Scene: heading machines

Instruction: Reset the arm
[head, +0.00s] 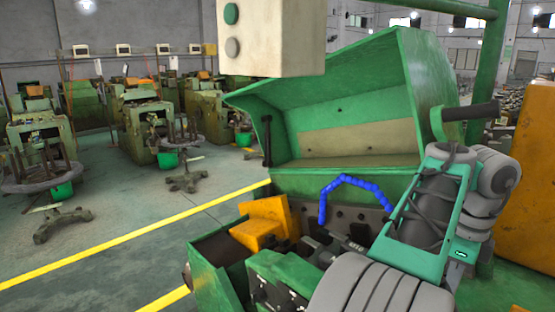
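My arm (435,225) fills the lower right of the head view, with grey ribbed sections and a teal-green frame around a dark grey part. It is folded in front of the green heading machine (208,283). The machine's green cover (345,112) stands raised, and its inside shows. My gripper and its fingers cannot be made out in this view. Whether anything is held cannot be seen.
A blue segmented hose (347,181) arches over the machine bed near my arm. An orange part (263,226) sits on the bed. A beige button box (272,35) hangs at the top. Open floor with yellow lines (140,232) lies left; more machines stand behind.

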